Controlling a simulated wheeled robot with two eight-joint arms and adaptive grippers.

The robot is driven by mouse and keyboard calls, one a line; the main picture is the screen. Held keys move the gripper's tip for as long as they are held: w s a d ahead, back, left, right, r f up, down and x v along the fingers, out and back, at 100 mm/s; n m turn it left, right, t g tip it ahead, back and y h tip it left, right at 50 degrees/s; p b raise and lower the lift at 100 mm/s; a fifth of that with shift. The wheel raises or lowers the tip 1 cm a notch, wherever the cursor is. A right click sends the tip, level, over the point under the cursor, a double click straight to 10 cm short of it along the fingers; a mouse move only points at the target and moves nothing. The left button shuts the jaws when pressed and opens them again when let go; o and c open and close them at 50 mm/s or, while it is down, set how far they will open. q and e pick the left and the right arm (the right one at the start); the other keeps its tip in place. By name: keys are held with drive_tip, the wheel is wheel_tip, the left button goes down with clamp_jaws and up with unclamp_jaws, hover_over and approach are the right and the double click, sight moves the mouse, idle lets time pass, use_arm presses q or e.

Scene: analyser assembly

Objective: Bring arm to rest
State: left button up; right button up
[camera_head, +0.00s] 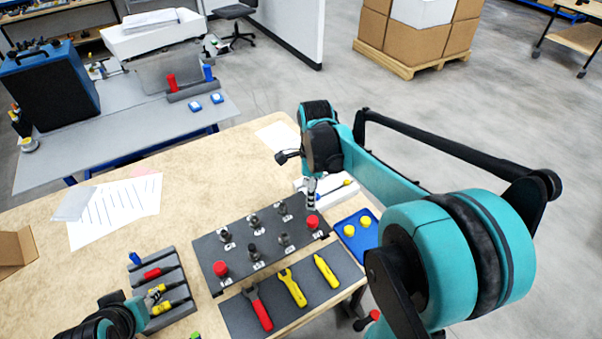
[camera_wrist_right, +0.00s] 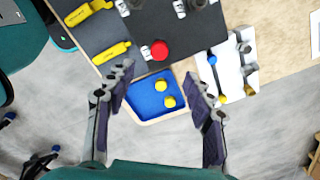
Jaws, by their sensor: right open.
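My right arm reaches in from the right in the head view. Its gripper (camera_head: 311,190) hangs above the table near the right end of the dark grey panel (camera_head: 235,250). In the right wrist view the gripper (camera_wrist_right: 160,85) has its fingers wide apart, with nothing between them. Below it lies the blue tray (camera_wrist_right: 143,105) with two yellow round parts (camera_wrist_right: 165,94). My left gripper (camera_head: 155,294) is at the lower left, beside the grey rack (camera_head: 167,265); whether its fingers are apart cannot be made out.
The panel carries several metal fittings and two red knobs (camera_head: 221,269). A dark mat (camera_head: 240,318) in front holds a red wrench (camera_head: 258,309) and two yellow tools (camera_head: 292,287). Printed sheets (camera_head: 115,210) lie at the left. The table's middle left is clear.

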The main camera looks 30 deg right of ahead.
drive_tip(key=s+a+r+n+t, duration=0.1)
drive_tip(key=s+a+n+t, duration=0.6)
drive_tip(key=n, duration=1.7)
drive_tip(key=shift+s+a+r, duration=0.2)
drive_tip(key=shift+s+a, duration=1.4)
drive_tip(key=shift+s, duration=0.6)
